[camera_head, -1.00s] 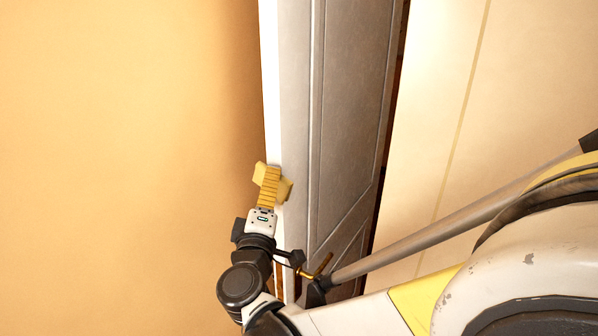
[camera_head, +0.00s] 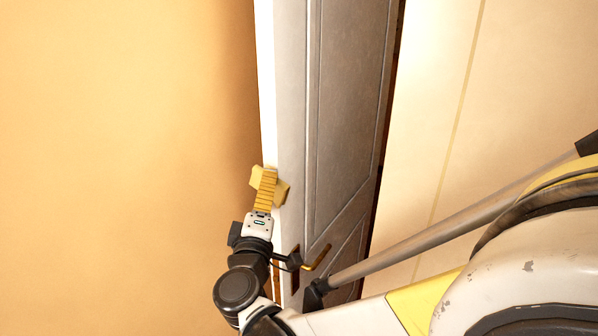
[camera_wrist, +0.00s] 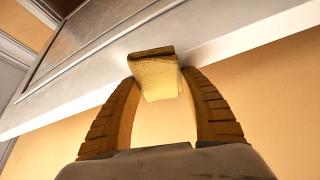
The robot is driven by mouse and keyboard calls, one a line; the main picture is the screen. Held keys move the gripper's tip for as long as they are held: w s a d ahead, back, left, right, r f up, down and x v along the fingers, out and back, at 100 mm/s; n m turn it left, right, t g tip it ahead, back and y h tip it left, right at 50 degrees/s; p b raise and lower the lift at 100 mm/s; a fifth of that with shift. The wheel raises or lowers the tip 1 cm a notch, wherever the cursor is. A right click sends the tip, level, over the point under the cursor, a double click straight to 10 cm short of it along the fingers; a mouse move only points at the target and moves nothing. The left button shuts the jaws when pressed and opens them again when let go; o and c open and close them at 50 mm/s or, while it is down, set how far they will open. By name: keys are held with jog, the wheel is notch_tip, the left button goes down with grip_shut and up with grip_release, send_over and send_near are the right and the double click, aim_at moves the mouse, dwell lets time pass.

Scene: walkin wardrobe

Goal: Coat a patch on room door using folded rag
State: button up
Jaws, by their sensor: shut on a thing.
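The room door (camera_head: 345,110) is a grey panelled leaf with a pale edge, running top to bottom in the head view. It also shows across the top of the wrist view (camera_wrist: 75,50). My gripper (camera_head: 266,186) is at the door's pale edge, above the door handle. Its ridged yellow fingers are shut on the folded rag (camera_wrist: 159,80), a small yellow pad. In the head view the rag (camera_head: 282,193) sticks out on both sides of the fingers. The rag overlaps the door in both views; I cannot tell whether it touches.
A brass handle (camera_head: 317,257) sticks out from the door just right of my wrist. A plain orange-tan wall (camera_head: 110,150) fills the left, and a cream wall (camera_head: 500,100) stands to the right. The area left of my gripper looks clear.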

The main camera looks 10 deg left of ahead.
notch_tip(320, 180, down, 6)
jog(key=b, duration=0.4)
jog(key=shift+r+b, duration=0.1)
jog(key=shift+b, duration=0.3)
jog(key=shift+s+a, duration=0.45)
jog(key=shift+s, duration=0.45)
jog(key=shift+s+a, duration=0.4)
jog(key=shift+s, duration=0.5)
jog(key=shift+s+a, duration=0.45)
jog(key=shift+s, duration=0.45)
